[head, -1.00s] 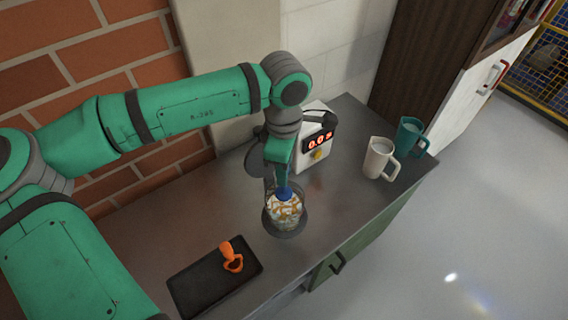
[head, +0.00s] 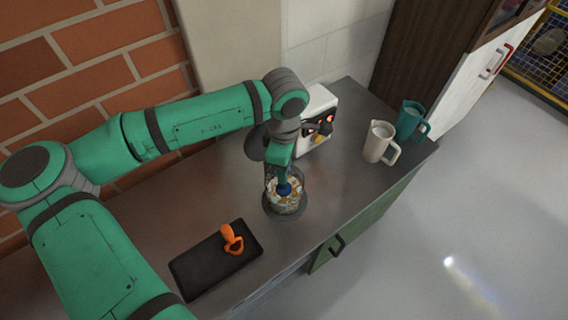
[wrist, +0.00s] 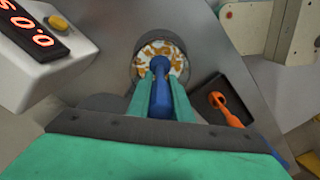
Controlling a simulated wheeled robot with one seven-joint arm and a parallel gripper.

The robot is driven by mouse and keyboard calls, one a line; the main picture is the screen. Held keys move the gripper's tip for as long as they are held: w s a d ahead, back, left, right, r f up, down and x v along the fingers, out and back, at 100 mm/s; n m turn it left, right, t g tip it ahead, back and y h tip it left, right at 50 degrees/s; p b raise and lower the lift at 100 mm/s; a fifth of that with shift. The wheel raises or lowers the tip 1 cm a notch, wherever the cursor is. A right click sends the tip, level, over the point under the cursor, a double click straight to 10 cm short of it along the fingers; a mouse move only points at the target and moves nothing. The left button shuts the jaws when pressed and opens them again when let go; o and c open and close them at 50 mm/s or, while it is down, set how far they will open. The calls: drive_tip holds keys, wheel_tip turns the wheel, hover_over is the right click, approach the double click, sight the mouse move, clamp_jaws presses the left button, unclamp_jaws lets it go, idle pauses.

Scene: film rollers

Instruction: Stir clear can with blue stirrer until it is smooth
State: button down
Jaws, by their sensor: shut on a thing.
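The clear can (head: 285,204) stands on a dark round base on the counter. White and orange-brown streaked contents show inside it, also in the wrist view (wrist: 152,52). My gripper (head: 282,176) is above the can, pointing down. In the wrist view my gripper (wrist: 160,92) is shut on the blue stirrer (wrist: 160,88). The stirrer's lower end goes down into the can's mouth; its tip is hidden. In the head view only a small blue part of the stirrer (head: 284,188) shows.
A black mat (head: 200,268) with an orange tool (head: 232,239) lies at the front left. A white device with a red display (head: 318,118) stands behind the can. A cream pitcher (head: 378,144) and a teal pitcher (head: 410,122) stand at right. The counter (head: 335,195) between is clear.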

drive_tip(key=shift+f, duration=1.7)
